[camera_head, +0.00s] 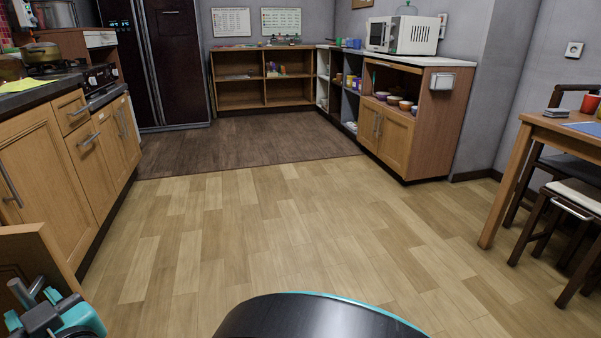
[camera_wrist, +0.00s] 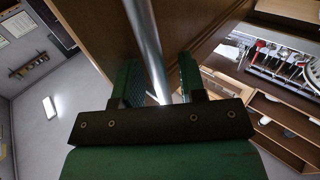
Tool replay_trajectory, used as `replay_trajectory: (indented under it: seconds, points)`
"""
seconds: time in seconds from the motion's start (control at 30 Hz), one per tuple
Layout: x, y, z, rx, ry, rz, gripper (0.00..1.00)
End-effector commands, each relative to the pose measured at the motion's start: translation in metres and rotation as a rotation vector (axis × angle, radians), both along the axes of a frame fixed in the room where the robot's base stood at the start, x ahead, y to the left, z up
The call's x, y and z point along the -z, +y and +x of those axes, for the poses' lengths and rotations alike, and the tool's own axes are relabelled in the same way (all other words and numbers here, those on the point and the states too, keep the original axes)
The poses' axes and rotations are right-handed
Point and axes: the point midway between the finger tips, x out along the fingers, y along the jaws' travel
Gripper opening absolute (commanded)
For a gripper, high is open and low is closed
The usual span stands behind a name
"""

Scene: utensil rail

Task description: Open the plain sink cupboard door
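A plain wooden door (camera_head: 33,247) stands out from the left row of cupboards at the lower left of the head view, swung open. Its wood panel (camera_wrist: 95,25) fills the upper middle of the wrist view. A straight metal bar handle (camera_wrist: 146,40) runs down in front of the panel. My gripper (camera_wrist: 160,85) has a green finger on each side of the bar, with a visible gap, so it is open around the handle. In the head view my gripper (camera_head: 48,312) is at the lower left corner beside the door. The cupboard's inside is hidden in the head view.
Other wooden cupboards (camera_head: 88,150) with bar handles line the left. The wooden floor (camera_head: 250,235) in the middle is clear. A table (camera_head: 545,130) and stool (camera_head: 575,195) stand at the right. Utensils (camera_wrist: 275,58) and an open wooden compartment (camera_wrist: 285,125) show right in the wrist view.

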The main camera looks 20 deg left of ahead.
Motion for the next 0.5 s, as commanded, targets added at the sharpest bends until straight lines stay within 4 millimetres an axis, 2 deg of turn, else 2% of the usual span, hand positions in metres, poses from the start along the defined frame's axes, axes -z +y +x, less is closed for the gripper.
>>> replay_trajectory:
  seconds: [0.27,0.5]
  points:
    - [0.001,-0.003,0.001,0.003,0.0,-0.003,0.38]
    - [0.0,-0.033,-0.009,0.001,0.0,-0.005,0.38]
